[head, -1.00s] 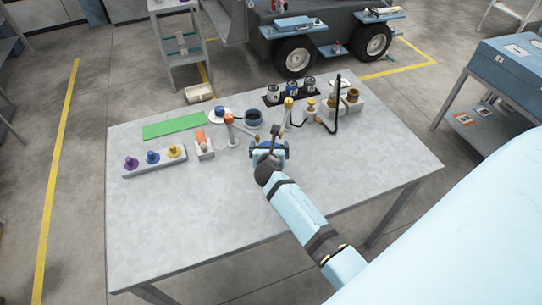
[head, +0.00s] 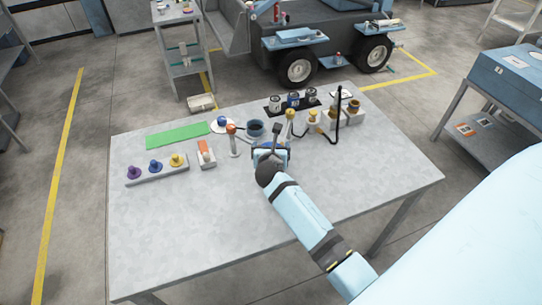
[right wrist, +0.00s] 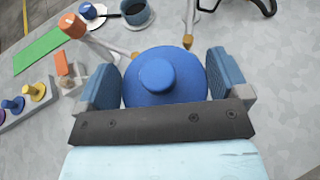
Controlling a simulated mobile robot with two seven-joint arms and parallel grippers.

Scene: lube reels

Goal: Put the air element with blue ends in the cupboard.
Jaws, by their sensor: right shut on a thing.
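My right gripper (right wrist: 165,88) is shut on a round blue piece with a raised blue knob (right wrist: 158,75), seen end-on in the right wrist view. It looks like a blue end of the air element; the rest of it is hidden below. In the head view, my right gripper (head: 270,152) is over the middle of the grey table (head: 225,230), and the held piece is mostly hidden by the gripper and arm. I cannot tell whether it touches the table. My left gripper is not in view. I cannot surely pick out the cupboard.
Orange-topped (head: 231,129) and yellow-topped (head: 290,113) posts stand just beyond the gripper. A green mat (head: 177,135) and a rack of coloured knobs (head: 157,170) lie left. Several cans (head: 293,100) stand at the back. The table's front is clear. A blue box (head: 510,75) stands right.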

